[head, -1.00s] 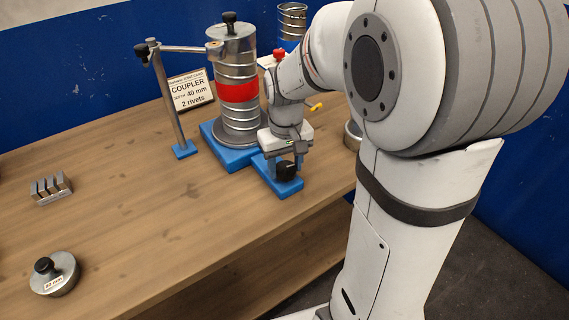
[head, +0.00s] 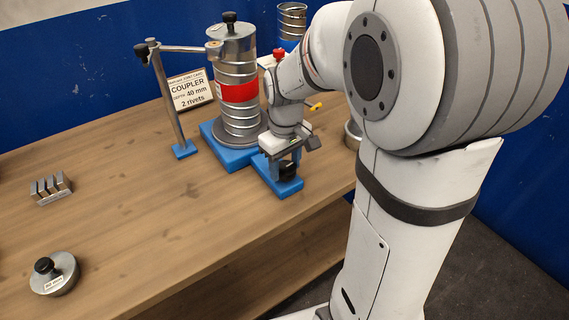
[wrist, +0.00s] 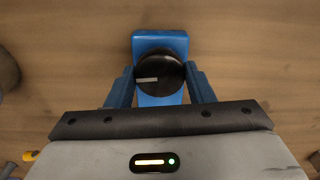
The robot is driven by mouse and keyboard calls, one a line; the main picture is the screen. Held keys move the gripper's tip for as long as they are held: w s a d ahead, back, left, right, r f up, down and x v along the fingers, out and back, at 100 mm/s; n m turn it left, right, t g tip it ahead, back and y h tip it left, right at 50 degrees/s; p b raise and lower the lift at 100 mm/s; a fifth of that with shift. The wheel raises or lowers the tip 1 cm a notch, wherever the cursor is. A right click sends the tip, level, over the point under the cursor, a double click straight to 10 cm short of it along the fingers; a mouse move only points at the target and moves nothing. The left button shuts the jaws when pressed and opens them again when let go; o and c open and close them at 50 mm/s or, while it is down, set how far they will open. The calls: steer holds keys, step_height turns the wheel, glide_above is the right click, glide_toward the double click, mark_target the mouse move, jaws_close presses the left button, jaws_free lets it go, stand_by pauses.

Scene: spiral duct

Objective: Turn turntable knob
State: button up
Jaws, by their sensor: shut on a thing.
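The black turntable knob (wrist: 160,72) sits on the blue base (wrist: 160,42). It bears a pale pointer line, which points left in the wrist view. My gripper (wrist: 160,82) is shut on the knob, with one blue finger on each side of it. In the head view the knob (head: 287,171) is partly hidden below my gripper (head: 283,168). The turntable (head: 240,137) carries an upright metal spiral duct (head: 236,112) with a red band (head: 238,92), just left of my gripper.
A post with an arm (head: 168,105) stands left of the duct. A sign (head: 190,90) reads coupler, 40 mm, 2 rivets. A metal block with slots (head: 51,188) and a round metal piece with a black knob (head: 54,273) lie at left. The middle of the bench is clear.

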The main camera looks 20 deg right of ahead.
mark_target(286, 168)
steer(key=o, duration=1)
step_height(286, 168, up, 8)
steer(key=shift+f, duration=0.1)
steer(key=s+f+m+t, duration=0.1)
steer(key=s, duration=0.3)
steer(key=s+f+m, duration=0.1)
steer(key=s+m, duration=0.1)
steer(key=s, duration=0.3)
steer(key=s+f+m+t, duration=0.1)
steer(key=s, duration=0.3)
steer(key=shift+s+a+m+t, duration=0.1)
steer(key=shift+s+m+t, duration=0.2)
steer(key=shift+m, duration=0.1)
